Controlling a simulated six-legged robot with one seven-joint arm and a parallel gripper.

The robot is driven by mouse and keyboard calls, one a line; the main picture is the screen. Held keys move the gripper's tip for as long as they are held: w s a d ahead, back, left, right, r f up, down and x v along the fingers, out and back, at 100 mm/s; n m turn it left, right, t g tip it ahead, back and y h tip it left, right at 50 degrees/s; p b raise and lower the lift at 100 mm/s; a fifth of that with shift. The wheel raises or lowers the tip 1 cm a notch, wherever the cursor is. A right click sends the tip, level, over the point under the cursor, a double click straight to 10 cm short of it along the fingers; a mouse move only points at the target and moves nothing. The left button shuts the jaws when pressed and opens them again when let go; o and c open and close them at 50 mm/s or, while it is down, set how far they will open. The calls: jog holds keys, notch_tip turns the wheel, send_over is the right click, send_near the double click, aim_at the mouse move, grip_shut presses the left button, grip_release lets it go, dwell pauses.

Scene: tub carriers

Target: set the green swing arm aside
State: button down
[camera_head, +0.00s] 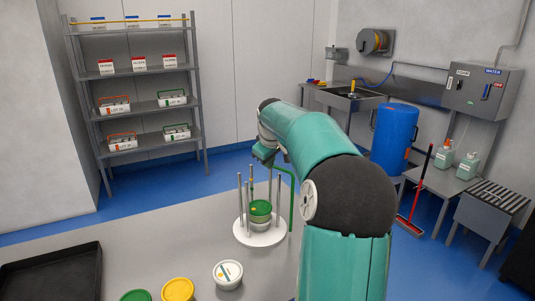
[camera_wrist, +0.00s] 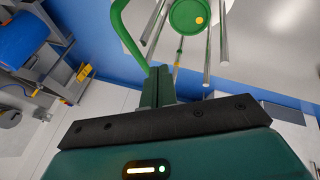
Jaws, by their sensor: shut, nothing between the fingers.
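The green swing arm (camera_head: 291,205) is a bent rod rising at the right edge of the round white carrier base (camera_head: 247,237). Its upper part bends left towards my gripper. In the wrist view, which is upside down, the swing arm (camera_wrist: 119,22) curves down to beside my fingers; I cannot tell whether they touch. My gripper (camera_wrist: 161,70) is shut and empty. In the head view it is mostly hidden by my arm. A green-lidded tub (camera_head: 260,208) stands stacked among upright metal posts; its lid (camera_wrist: 188,16) also shows in the wrist view.
A black tray (camera_head: 52,274) lies at left. The grey table (camera_head: 150,250) is bare between tray and carrier. My arm hides the right part.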

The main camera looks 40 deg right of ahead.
jog(key=shift+d+f, duration=0.3)
jog(key=shift+d, duration=0.25)
jog(key=shift+d+f, duration=0.25)
jog(key=shift+d, duration=0.25)
jog(key=shift+w, duration=0.2)
jog(key=shift+d+m, duration=0.1)
jog(key=shift+m, duration=0.3)
